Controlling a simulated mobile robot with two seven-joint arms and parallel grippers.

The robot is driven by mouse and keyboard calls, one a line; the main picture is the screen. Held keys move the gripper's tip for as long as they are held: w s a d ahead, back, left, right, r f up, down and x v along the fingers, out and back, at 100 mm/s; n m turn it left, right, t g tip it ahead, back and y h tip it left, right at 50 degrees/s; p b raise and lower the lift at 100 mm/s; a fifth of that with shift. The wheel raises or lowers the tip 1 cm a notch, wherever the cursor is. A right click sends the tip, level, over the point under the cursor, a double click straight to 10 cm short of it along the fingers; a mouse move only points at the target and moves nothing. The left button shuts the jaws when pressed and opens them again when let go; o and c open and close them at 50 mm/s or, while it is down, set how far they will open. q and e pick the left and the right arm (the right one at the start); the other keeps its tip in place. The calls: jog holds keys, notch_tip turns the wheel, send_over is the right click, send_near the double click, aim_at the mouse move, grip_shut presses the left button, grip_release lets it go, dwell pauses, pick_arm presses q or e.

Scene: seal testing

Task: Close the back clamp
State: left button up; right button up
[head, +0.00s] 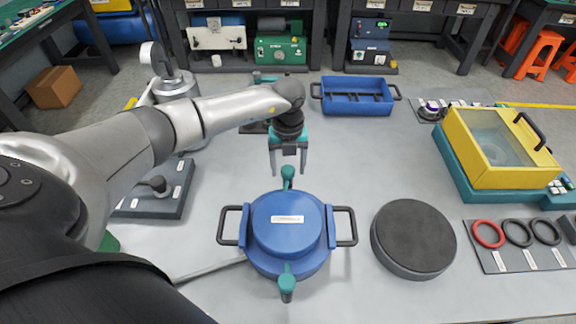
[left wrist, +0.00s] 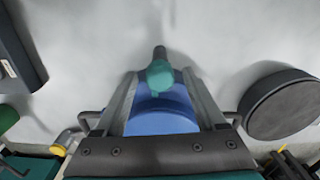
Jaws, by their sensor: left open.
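A blue round vessel with a blue lid (head: 288,225) and dark side handles stands on the grey table. Its teal back clamp (head: 287,174) is at the far rim, and a matching teal front clamp (head: 286,278) is at the near rim. My left gripper (head: 289,170) is open and empty, pointing down above the back clamp. In the left wrist view the back clamp's teal knob (left wrist: 159,75) shows between the fingers, near their tips, with the blue vessel (left wrist: 162,118) behind. I cannot tell whether the fingers touch the clamp. My right gripper is not in view.
A dark round disc (head: 412,236) lies right of the vessel. A blue tray (head: 357,97) stands behind, and a yellow-framed box (head: 498,150) is at the right. Red and black rings lie on a panel (head: 515,258). A dark block with a lever (head: 155,195) is at the left.

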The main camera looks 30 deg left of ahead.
pick_arm(q)
jog(key=m+b, duration=0.1)
jog(key=m, duration=0.4)
jog(key=shift+f, duration=0.1)
jog(key=m+b, duration=0.1)
jog(key=m, duration=0.2)
jog(key=shift+c, duration=0.4)
grip_shut()
dwell(0.7)
jog(key=shift+n+p, duration=0.3)
jog(key=shift+n, duration=0.1)
jog(key=shift+o, duration=0.4)
grip_release()
